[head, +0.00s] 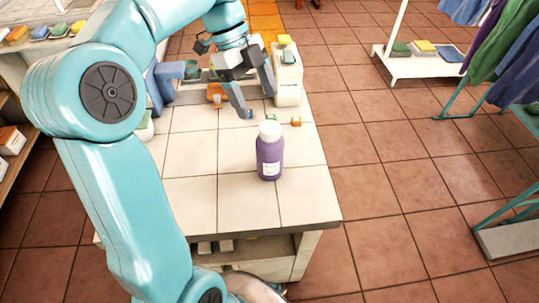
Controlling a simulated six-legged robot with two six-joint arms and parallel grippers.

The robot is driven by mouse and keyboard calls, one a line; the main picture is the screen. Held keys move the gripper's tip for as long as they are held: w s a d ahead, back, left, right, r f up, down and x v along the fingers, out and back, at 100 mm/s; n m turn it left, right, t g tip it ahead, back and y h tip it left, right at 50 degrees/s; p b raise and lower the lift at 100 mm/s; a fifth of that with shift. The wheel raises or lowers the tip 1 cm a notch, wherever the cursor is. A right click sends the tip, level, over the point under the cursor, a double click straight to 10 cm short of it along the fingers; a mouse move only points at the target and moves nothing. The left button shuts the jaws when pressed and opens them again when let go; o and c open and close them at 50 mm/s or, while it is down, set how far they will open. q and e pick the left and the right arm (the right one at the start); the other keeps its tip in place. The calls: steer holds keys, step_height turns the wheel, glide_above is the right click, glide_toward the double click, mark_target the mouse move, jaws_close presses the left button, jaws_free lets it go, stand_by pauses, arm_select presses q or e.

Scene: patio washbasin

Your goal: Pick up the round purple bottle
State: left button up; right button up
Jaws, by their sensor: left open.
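A round purple bottle (270,155) with a white cap and a white label stands upright on the white tiled table (190,200), near its right edge. My left gripper (258,100) is beyond the bottle, up and slightly left of it in the picture. It is open, with its fingers pointing down toward the table, apart from the bottle. The left arm covers the left part of the table. My right gripper is not in view.
A cream-coloured object (287,75) stands behind the gripper at the table's far right. Small green and orange pieces (296,121) lie behind the bottle. Tiles in front of the bottle are clear. Clothes (500,55) hang at the right.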

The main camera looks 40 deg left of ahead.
mark_target(270, 127)
arm_select(q)
steer(key=x, duration=0.3)
steer(key=shift+w+f, duration=0.1)
steer(key=shift+d+f, duration=0.3)
steer(key=shift+f, duration=0.1)
steer(key=b+x, duration=0.1)
steer(key=x, duration=0.3)
steer(key=shift+w, duration=0.15)
steer(key=shift+d+f, duration=0.1)
steer(key=shift+f, duration=0.2)
steer(key=shift+c, duration=0.3)
jaws_close()
